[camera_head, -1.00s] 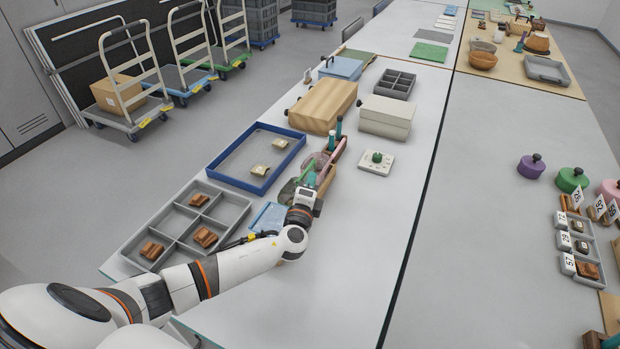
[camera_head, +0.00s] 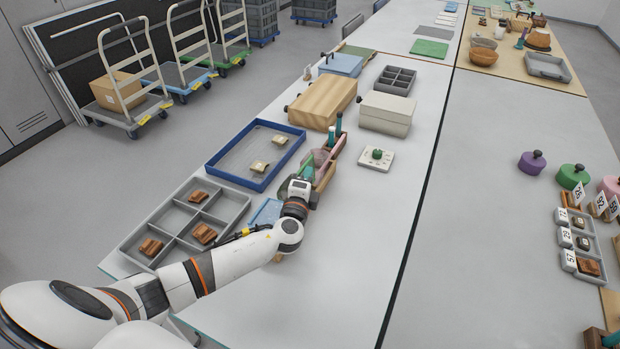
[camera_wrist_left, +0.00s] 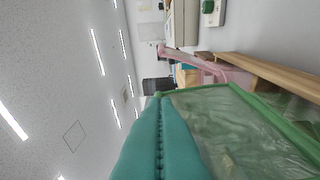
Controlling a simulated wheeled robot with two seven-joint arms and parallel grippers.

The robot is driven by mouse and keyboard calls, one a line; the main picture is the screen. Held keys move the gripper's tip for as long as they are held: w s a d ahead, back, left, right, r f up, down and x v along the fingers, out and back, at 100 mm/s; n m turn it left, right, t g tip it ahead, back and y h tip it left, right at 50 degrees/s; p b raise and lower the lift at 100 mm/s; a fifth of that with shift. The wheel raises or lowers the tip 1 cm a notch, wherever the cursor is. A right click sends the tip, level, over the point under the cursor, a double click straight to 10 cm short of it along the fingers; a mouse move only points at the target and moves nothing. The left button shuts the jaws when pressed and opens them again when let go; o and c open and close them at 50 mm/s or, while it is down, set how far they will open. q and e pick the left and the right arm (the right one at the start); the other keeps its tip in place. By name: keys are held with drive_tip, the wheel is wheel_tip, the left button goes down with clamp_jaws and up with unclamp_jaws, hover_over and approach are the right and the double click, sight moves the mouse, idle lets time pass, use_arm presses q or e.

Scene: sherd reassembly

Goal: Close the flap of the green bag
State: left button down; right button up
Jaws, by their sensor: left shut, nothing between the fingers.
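The green bag (camera_head: 308,171) stands among bags in a wooden holder (camera_head: 327,176), partly hidden by my left gripper (camera_head: 301,181). In the left wrist view the green bag (camera_wrist_left: 236,122) has a clear, wrinkled window and a green edge. My left gripper's teal fingers (camera_wrist_left: 158,97) are pressed together with nothing between them. Their tips are at the bag's upper left corner in that view; I cannot tell if they touch. The flap's position is unclear. A pink bag (camera_wrist_left: 200,66) stands behind; it also shows in the head view (camera_head: 321,157). My right gripper is out of view.
A blue-rimmed tray (camera_head: 212,165) and a grey divided tray (camera_head: 178,218) lie left of the holder. A wooden box (camera_head: 322,103), a pale box (camera_head: 386,114) and a white plate with a green knob (camera_head: 376,166) stand beyond. The table right of my arm is clear.

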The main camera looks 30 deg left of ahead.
use_arm(q)
drive_tip(key=a+n+b, duration=0.1)
drive_tip(key=a+n, duration=0.1)
drive_tip(key=n, duration=0.1)
drive_tip(key=shift+a+g, duration=0.2)
drive_tip(key=shift+g, duration=0.1)
drive_tip(key=shift+s+a+f+n+g+h+p, duration=0.1)
drive_tip(key=shift+a+f+n+g+h+p, duration=0.35)
drive_tip(key=shift+a+f+n, duration=1.05)
drive_tip(key=shift+a+f+n+g+h+p, duration=0.15)
drive_tip(key=shift+a+f+n+h, duration=0.5)
drive_tip(key=shift+n, duration=1.65)
drive_tip(key=shift+s+a+f+n+g+h+p, duration=0.1)
drive_tip(key=shift+a+f+n+g+h+p, duration=0.2)
drive_tip(key=shift+a+f+n+h, duration=0.95)
drive_tip(key=shift+a+r+n+y, duration=0.35)
drive_tip(key=shift+r+n, duration=0.1)
drive_tip(key=shift+n, duration=0.3)
drive_tip(key=shift+r, duration=0.15)
